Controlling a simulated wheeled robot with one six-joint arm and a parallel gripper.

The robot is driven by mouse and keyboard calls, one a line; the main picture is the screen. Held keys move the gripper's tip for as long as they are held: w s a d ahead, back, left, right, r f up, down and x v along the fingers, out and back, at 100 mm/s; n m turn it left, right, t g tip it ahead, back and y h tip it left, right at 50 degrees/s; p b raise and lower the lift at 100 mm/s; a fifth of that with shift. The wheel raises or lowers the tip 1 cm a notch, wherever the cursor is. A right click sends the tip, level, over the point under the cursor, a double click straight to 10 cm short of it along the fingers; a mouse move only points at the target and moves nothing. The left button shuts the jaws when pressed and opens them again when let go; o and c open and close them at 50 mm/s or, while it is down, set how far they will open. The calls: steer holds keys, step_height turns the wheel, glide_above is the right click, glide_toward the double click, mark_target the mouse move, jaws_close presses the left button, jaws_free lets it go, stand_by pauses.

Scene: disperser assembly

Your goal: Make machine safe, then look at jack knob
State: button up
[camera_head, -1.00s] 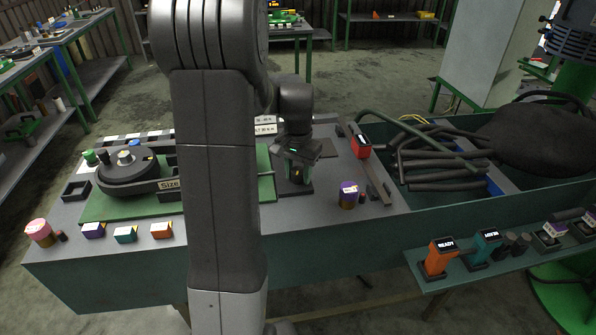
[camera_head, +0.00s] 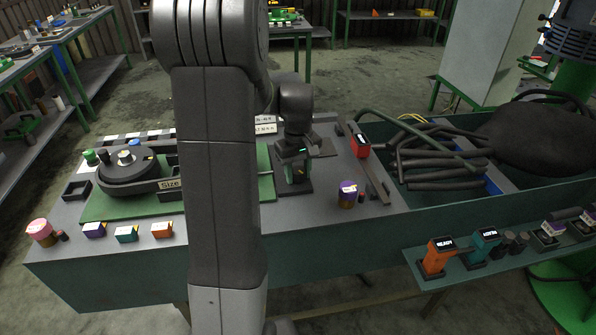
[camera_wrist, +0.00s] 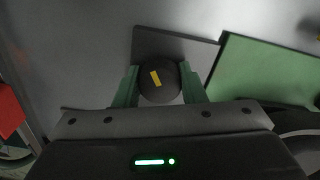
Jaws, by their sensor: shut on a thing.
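A dark round knob (camera_wrist: 172,88) with a yellow mark on its top sits on a dark square plate (camera_wrist: 150,42) in the wrist view. My gripper (camera_wrist: 158,86) has its two green fingers on either side of the knob, shut on it. In the head view my gripper (camera_head: 294,172) is low over the dark plate (camera_head: 296,188) on the grey bench, right of my upright arm link. The knob is mostly hidden there. I cannot tell whether this knob is the jack knob.
A black round device (camera_head: 128,175) stands on a green mat (camera_head: 105,208) at left. A purple-topped cylinder (camera_head: 347,197) and a red-faced block (camera_head: 361,146) stand right of my gripper. Black hoses (camera_head: 430,160) fill the bin at right. Small coloured boxes line the front edge.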

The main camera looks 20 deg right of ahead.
mark_target(299, 170)
steer(key=n, duration=0.5)
steer(key=shift+w+d+n, duration=0.1)
steer(key=shift+n, duration=2.4)
steer(key=o, duration=1)
steer(key=shift+r, duration=0.1)
step_height(299, 170, up, 14)
steer(key=shift+f, duration=0.25)
